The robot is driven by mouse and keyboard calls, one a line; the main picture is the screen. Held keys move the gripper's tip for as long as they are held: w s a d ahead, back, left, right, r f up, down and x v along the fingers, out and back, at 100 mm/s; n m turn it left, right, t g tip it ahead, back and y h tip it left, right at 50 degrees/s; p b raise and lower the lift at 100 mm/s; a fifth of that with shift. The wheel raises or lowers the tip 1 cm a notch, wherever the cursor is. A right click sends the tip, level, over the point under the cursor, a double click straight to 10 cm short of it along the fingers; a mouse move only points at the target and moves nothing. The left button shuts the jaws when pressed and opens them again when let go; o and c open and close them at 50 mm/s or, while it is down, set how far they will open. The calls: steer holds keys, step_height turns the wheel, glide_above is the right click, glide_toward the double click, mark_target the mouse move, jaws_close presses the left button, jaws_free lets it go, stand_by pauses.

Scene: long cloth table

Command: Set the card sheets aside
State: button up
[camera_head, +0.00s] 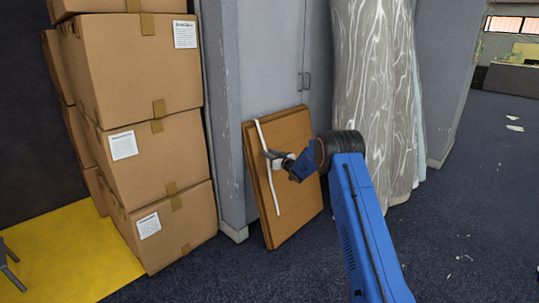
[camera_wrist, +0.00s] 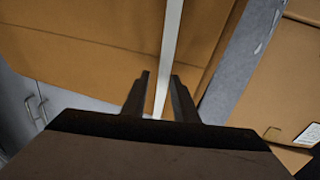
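Brown card sheets (camera_head: 295,205) lean as a flat stack against the grey cabinet, their lower edge on the floor. A white strap (camera_head: 266,184) runs down their face. In the wrist view the sheets (camera_wrist: 90,50) fill much of the upper picture and the strap (camera_wrist: 170,35) runs down between my fingers. My gripper (camera_head: 270,158) is at the strap, close to the face of the sheets. In the wrist view my gripper's fingers (camera_wrist: 160,76) stand apart, with a gap beside the strap. Whether a finger touches the strap or sheets cannot be told.
Stacked cardboard boxes (camera_head: 150,150) stand left of the grey cabinet (camera_head: 270,60), by a yellow floor patch (camera_head: 70,255). A tall wrapped thing (camera_head: 372,70) stands to the right. Dark carpet (camera_head: 470,200) is mostly open at right, with a few scraps.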

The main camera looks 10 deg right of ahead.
jaws_close()
stand_by(1.4)
